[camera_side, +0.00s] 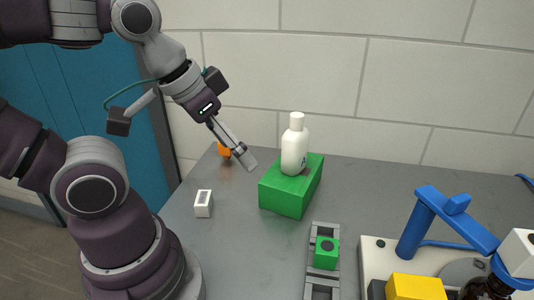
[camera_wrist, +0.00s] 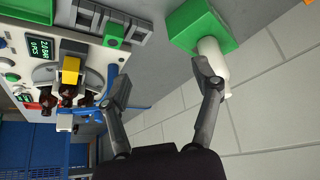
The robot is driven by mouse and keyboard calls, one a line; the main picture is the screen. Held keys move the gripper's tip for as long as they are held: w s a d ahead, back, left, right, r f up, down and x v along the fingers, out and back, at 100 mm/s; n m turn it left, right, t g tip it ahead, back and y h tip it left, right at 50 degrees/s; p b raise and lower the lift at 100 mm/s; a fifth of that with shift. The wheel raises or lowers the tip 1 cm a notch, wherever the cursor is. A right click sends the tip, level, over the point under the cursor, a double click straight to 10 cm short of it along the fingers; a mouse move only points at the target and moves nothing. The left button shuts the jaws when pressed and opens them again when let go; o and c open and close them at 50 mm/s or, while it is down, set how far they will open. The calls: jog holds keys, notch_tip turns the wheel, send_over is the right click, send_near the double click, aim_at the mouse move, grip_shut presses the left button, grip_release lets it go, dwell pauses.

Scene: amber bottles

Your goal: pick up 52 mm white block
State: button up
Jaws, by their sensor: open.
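The white block (camera_side: 203,204) stands on the grey table at the left in the side view, with a dark rectangular mark on its face. It does not show in the wrist view. My gripper (camera_side: 250,162) is in the air, above and to the right of the white block in the picture, left of the white bottle (camera_side: 295,148). In the wrist view my gripper (camera_wrist: 161,78) has its fingers wide apart with nothing held between them. The right finger overlaps the bottle (camera_wrist: 222,72) in that view; I cannot tell whether they touch.
The bottle stands upright on a green block (camera_side: 290,193). An orange object (camera_side: 223,151) is partly seen behind my gripper. A grey rail (camera_side: 322,270) holds a green cube (camera_side: 326,253). A station with a blue arm (camera_side: 455,218) and yellow block (camera_side: 415,288) fills the right. Table around the white block is clear.

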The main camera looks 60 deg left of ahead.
jog(key=shift+a, duration=0.1)
dwell(0.3)
jog(key=n+g, duration=0.5)
jog(key=n, duration=0.6)
send_over(203, 197)
notch_tip(203, 197, down, 9)
jog(key=shift+n+g, duration=0.3)
notch_tip(203, 197, down, 11)
jog(key=shift+f, duration=0.15)
grip_shut()
